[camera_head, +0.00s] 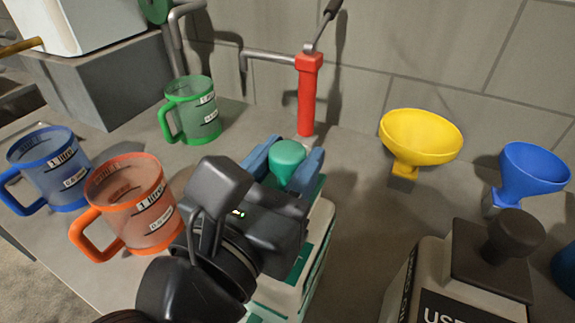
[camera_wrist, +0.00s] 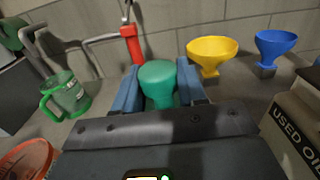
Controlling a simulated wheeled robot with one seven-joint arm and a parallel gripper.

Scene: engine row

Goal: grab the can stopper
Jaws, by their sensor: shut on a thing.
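The can stopper is a green-teal knob (camera_head: 287,160) at the top of a white and green can (camera_head: 311,262), in the middle of the head view. My gripper (camera_head: 284,163) has its blue fingers on both sides of the stopper and is shut on it. In the wrist view the stopper (camera_wrist: 158,83) shows between the two blue fingers (camera_wrist: 161,90). My gripper hides part of the can. I cannot tell whether the stopper is still seated in the can's neck.
Blue (camera_head: 49,170), orange (camera_head: 133,207) and green (camera_head: 193,110) measuring jugs stand to the left. A red hand pump (camera_head: 308,95) rises behind. Yellow (camera_head: 420,138) and blue (camera_head: 531,172) funnels stand to the right, near a dark-capped used-oil can (camera_head: 462,285). A wall closes the back.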

